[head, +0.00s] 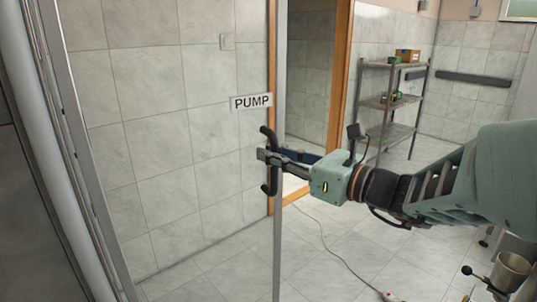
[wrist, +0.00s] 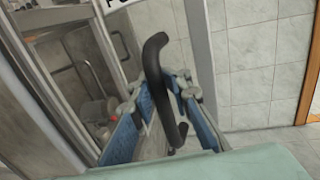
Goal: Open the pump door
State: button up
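The pump door is a glass panel with a light grey edge post (head: 280,230) and a white "PUMP" sign (head: 251,102). Its black curved handle (head: 270,185) stands upright beside that post. My gripper (head: 266,157) is at the handle's mid height. In the wrist view the handle (wrist: 158,60) passes between my two blue-padded fingers (wrist: 164,98), one on each side. A gap shows beside the handle's lower part. Whether the pads press on the bar is unclear. The door's hinge side and how far it stands open are hard to tell.
A grey frame post (head: 70,140) stands at the left. An orange-framed doorway (head: 338,75) and a metal shelf (head: 390,103) with small items are farther back. A cable (head: 335,258) lies on the tiled floor, and a metal bucket (head: 510,272) stands at lower right.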

jog(key=o, duration=0.3)
jog(key=shift+d, duration=0.1)
jog(key=v, duration=0.8)
jog(key=shift+r, duration=0.1)
jog(key=x, duration=0.8)
jog(key=shift+w, duration=0.15)
jog(key=shift+a, duration=0.2)
